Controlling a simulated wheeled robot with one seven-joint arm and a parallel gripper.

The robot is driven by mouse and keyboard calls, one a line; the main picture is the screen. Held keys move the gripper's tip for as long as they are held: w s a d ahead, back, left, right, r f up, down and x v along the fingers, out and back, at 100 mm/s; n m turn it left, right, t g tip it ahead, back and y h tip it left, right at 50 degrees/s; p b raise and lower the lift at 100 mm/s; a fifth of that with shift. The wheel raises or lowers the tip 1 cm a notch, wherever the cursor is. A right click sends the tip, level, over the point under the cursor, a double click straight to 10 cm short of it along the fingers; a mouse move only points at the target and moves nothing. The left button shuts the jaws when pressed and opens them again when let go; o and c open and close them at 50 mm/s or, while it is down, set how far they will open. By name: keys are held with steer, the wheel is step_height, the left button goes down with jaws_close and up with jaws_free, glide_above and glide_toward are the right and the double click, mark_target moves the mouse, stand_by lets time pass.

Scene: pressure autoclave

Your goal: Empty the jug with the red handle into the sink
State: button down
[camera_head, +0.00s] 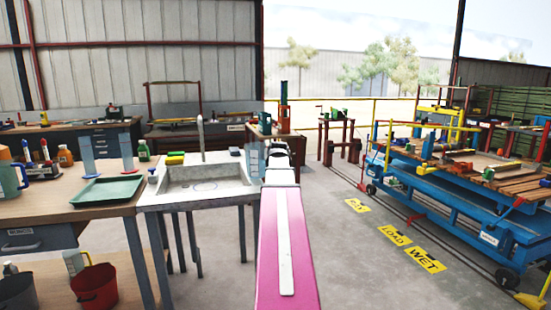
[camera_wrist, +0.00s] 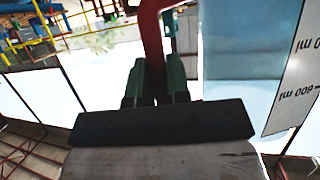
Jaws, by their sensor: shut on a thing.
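The jug (camera_wrist: 245,60) shows large in the wrist view, pale blue and see-through, with a white millilitre scale. Its red handle (camera_wrist: 150,35) sits between the green fingers of my gripper (camera_wrist: 157,85), which is shut on it. The scale and background both appear upside down there, so the jug looks roughly upright. I cannot tell how full it is. In the head view my gripper (camera_head: 278,150) and the jug (camera_head: 254,160) are at the sink's right edge, partly hidden by my arm. The sink (camera_head: 160,199) has a pale basin and an upright tap (camera_head: 201,135).
A bench with a green tray (camera_head: 107,191), bottles and a teal jug (camera_head: 10,176) stands left of the sink. A yellow sponge (camera_head: 175,158) lies behind the basin. A blue cart (camera_head: 440,195) stands right. Open floor lies between.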

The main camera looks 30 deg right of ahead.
mark_target(254, 145)
steer(key=shift+n+g+h, duration=0.5)
steer(key=shift+n+h, duration=0.1)
steer(key=shift+n, duration=0.2)
steer(key=shift+w+a+r, duration=0.75)
steer(key=shift+w+a, duration=0.1)
steer(key=shift+a, duration=0.15)
steer(key=shift+w+a+r, duration=0.7)
steer(key=shift+w+a, duration=0.1)
steer(key=shift+a, duration=0.2)
steer(key=shift+n+g+h, duration=0.4)
steer(key=shift+n+h, duration=0.1)
steer(key=shift+n, duration=0.4)
steer(key=shift+w+a+r, duration=0.55)
steer(key=shift+w+a, duration=0.15)
steer(key=shift+a, duration=0.2)
steer(key=shift+w+a+r, duration=0.5)
steer(key=shift+w+a, duration=0.2)
steer(key=shift+a, duration=0.15)
steer(key=shift+w+a+r+n+g+h, duration=0.2)
steer(key=shift+r+n+g+h, duration=0.1)
steer(key=shift+r+n, duration=0.15)
steer(key=shift+w+a+r+n+g+h, duration=0.1)
steer(key=shift+a+r+n+g+h, duration=0.1)
steer(key=shift+r+n+h, duration=0.2)
steer(key=shift+w+a+n+g+h, duration=0.25)
steer(key=shift+w+a+n+h, duration=0.2)
steer(key=shift+n, duration=0.3)
steer(key=shift+w+a+n+g+h, duration=0.3)
steer(key=shift+a+n+h, duration=0.2)
steer(key=shift+n, duration=0.2)
